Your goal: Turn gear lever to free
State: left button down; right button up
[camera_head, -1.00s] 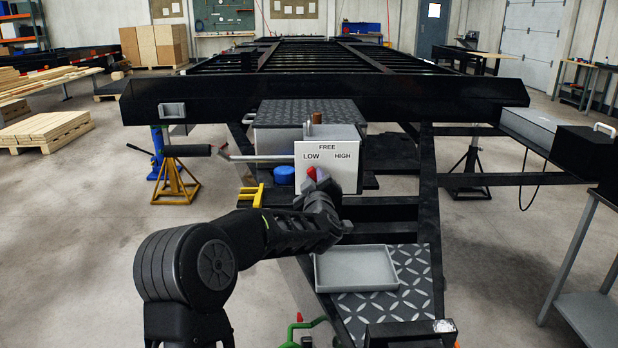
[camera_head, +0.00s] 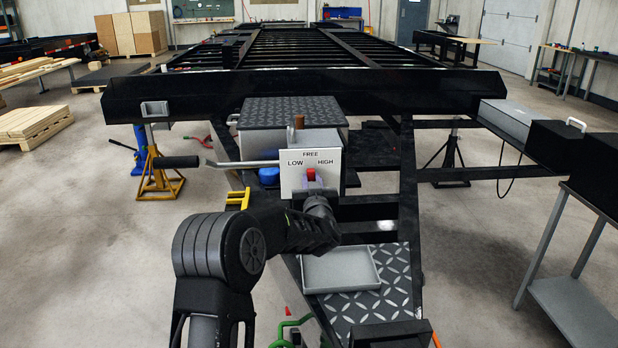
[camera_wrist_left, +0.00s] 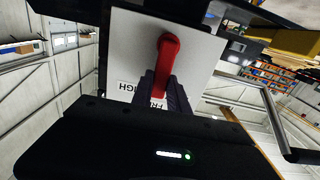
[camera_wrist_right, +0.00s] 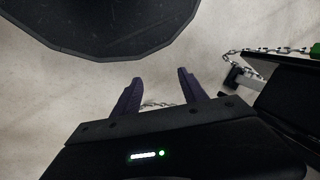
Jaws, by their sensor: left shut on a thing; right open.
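A pale gear box plate (camera_head: 296,182) stands on the trailer's drawbar, marked LOW at left, FREE at top and HIGH at right. The red gear lever (camera_head: 311,174) shows in front of it, roughly upright and below the word FREE. My left gripper (camera_head: 311,188) reaches it from below and is shut on it. In the left wrist view the bent red lever (camera_wrist_left: 167,58) sits between the fingers of my left gripper (camera_wrist_left: 163,90); part of the plate's lettering is hidden. My right gripper (camera_wrist_right: 160,91) is open and empty above the floor; it is outside the head view.
A crank with a black handle (camera_head: 178,162) sticks out left of the box. A blue cap (camera_head: 269,176) sits beside the plate. A grey tray (camera_head: 341,268) lies on the drawbar's tread plate below. A grey side table (camera_head: 572,300) stands at right. A chain (camera_wrist_right: 280,53) shows in the right wrist view.

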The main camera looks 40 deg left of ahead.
dwell(0.4)
pick_arm(q)
jog(key=c, duration=1.3)
grip_release()
jog(key=shift+v, duration=3.9)
